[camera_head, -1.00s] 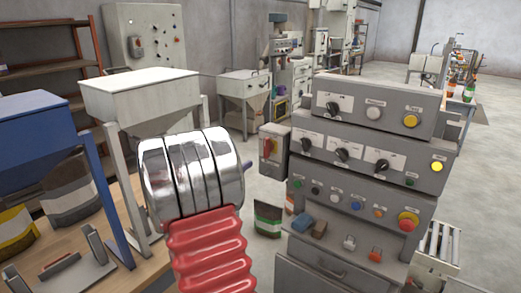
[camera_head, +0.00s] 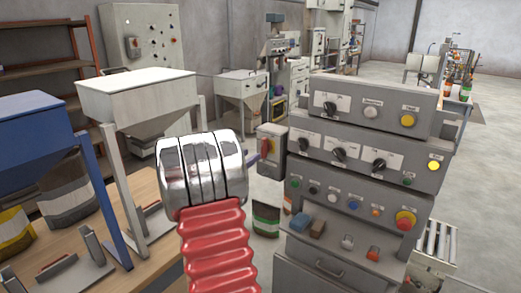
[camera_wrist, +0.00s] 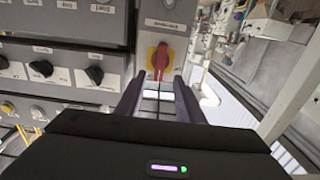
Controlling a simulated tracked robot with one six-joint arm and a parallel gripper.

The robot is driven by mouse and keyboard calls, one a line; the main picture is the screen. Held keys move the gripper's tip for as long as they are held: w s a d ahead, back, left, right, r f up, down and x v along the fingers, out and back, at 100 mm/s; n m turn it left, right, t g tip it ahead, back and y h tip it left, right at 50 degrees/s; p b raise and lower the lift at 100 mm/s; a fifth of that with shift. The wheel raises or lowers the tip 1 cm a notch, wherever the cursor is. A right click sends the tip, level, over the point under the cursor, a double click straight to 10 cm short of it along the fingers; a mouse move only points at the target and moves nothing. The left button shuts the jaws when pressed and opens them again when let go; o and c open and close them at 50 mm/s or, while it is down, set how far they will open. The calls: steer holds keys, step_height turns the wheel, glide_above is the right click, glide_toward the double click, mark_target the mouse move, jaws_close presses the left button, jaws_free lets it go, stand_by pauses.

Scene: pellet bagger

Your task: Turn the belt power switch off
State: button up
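A red-handled rotary switch on a yellow plate sits on a narrow grey box at the left side of the control console. The red switch (camera_head: 266,147) shows in the head view, partly in shade. In the wrist view the red switch (camera_wrist: 160,60) is upright in the picture, just beyond my fingertips. Its label is too small to read. My gripper (camera_wrist: 160,77) is open, with its two dark fingers apart and the red handle lined up between them, seemingly not touching.
The grey console (camera_head: 360,150) beside the switch box carries several black knobs, coloured buttons and a red emergency button (camera_head: 405,220). A blue hopper (camera_head: 35,130) and a white hopper (camera_head: 135,95) stand left over a wooden table (camera_head: 150,190).

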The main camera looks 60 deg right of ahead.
mark_target(262, 147)
steer(key=d, duration=0.5)
steer(key=s+d, duration=0.1)
steer(key=d, duration=0.2)
steer(key=shift+s, duration=0.1)
steer(key=c, duration=0.7)
